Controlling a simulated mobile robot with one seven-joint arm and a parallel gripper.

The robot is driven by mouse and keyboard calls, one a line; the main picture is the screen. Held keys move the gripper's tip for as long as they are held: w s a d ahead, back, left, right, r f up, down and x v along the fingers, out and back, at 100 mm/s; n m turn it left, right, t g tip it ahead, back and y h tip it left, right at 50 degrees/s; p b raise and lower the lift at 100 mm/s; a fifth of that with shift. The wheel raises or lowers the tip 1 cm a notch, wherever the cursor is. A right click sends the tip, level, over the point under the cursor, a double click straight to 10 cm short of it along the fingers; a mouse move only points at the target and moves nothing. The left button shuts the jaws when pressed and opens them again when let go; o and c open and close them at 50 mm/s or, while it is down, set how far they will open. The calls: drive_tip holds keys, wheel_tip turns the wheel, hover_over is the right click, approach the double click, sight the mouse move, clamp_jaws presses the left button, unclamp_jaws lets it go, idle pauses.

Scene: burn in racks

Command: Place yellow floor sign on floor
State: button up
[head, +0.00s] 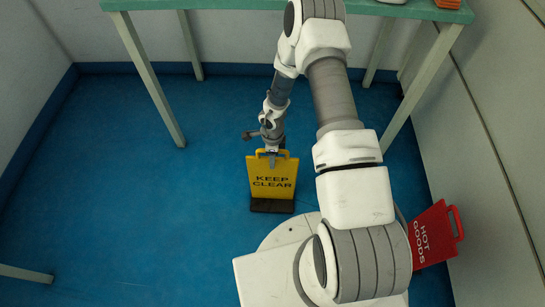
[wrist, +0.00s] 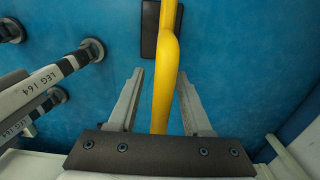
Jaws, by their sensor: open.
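The yellow floor sign (head: 272,182), reading KEEP CLEAR, stands upright on the blue floor on a dark base (head: 272,206), in front of the table. In the wrist view its top edge (wrist: 163,85) runs between my fingers, with the dark base below it. My gripper (head: 271,157) is at the sign's top edge. In the wrist view my gripper (wrist: 160,105) is open, with one finger on each side of the sign and gaps between them.
A green-topped table (head: 235,4) stands behind, with legs (head: 153,80) on both sides. A red HOT GOODS sign (head: 434,235) stands by the right wall. Blue floor (head: 110,190) is clear to the left. Several dark round feet show at left in the wrist view.

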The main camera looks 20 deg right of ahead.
wheel_tip(320, 180, up, 12)
drive_tip(key=p, duration=0.5)
drive_tip(key=shift+f, duration=0.15)
drive_tip(key=w+a+r+n+t+y, duration=0.1)
drive_tip(key=w+a+r+n+t, duration=0.25)
drive_tip(key=r, duration=0.95)
drive_tip(key=w+r+n+t+y, duration=0.1)
drive_tip(key=w+r+n+t, duration=0.35)
drive_tip(key=r, duration=0.75)
drive_tip(key=s+a+r+n+y, duration=0.1)
drive_tip(key=s+a+r+n, duration=0.15)
drive_tip(key=r, duration=0.35)
drive_tip(key=s+a+r+n+y, duration=0.1)
drive_tip(key=s+r+n, duration=0.1)
drive_tip(key=r+n, duration=0.35)
drive_tip(key=s+d+r+n+h, duration=0.1)
drive_tip(key=s+d+r+n, duration=0.1)
drive_tip(key=s, duration=0.6)
drive_tip(key=s+d+r+n+g+h, duration=0.1)
drive_tip(key=s+r, duration=0.3)
drive_tip(key=s, duration=0.4)
drive_tip(key=s+d+r+n+g+h, duration=0.1)
drive_tip(key=s+d+r+n+h, duration=0.1)
drive_tip(key=s, duration=0.6)
drive_tip(key=shift+d+r+n, duration=0.3)
drive_tip(key=shift+d+r, duration=0.15)
drive_tip(key=shift+d, duration=0.6)
drive_tip(key=shift+r, duration=0.1)
